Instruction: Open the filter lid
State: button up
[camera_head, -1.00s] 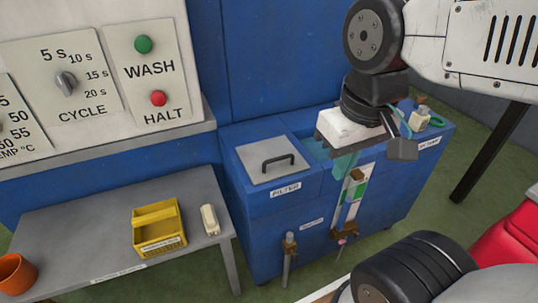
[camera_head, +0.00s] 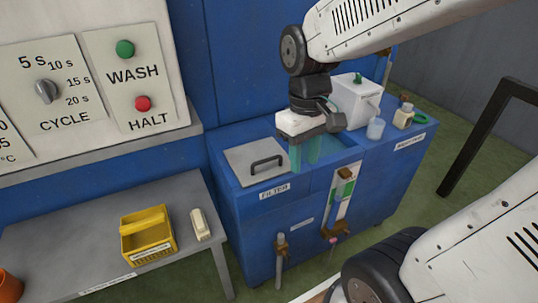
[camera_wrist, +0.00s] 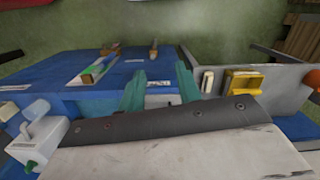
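The filter lid (camera_head: 243,158) is a flat grey plate with a dark bar handle (camera_head: 268,163). It lies shut on top of the blue cabinet, above the FILTER label (camera_head: 275,191). My gripper (camera_head: 304,163) points down just right of the lid, over the open tank, and does not touch the handle. Its two teal fingers are apart with nothing between them; they also show in the wrist view (camera_wrist: 160,90).
Right on the cabinet (camera_head: 340,215) stand a white box (camera_head: 352,104), a clear cup (camera_head: 375,129) and a small bottle (camera_head: 403,117). A grey bench (camera_head: 75,230) at left holds a yellow basket (camera_head: 147,235) and a white block (camera_head: 201,224). A control panel (camera_head: 90,75) is behind it.

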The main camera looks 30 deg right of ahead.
jog(key=w+d+f+n, duration=0.3)
jog(key=w+f+n, duration=0.55)
jog(key=w, duration=0.55)
jog(key=n+t, duration=0.3)
jog(key=n, duration=0.4)
send_near(270, 159)
jog(key=f, duration=0.2)
jog(key=w+f, duration=0.1)
jog(key=f, duration=0.4)
jog(key=shift+w+a+f, duration=0.2)
jog(key=shift+w+f, duration=0.15)
jog(key=shift+c, duration=0.3)
grip_shut()
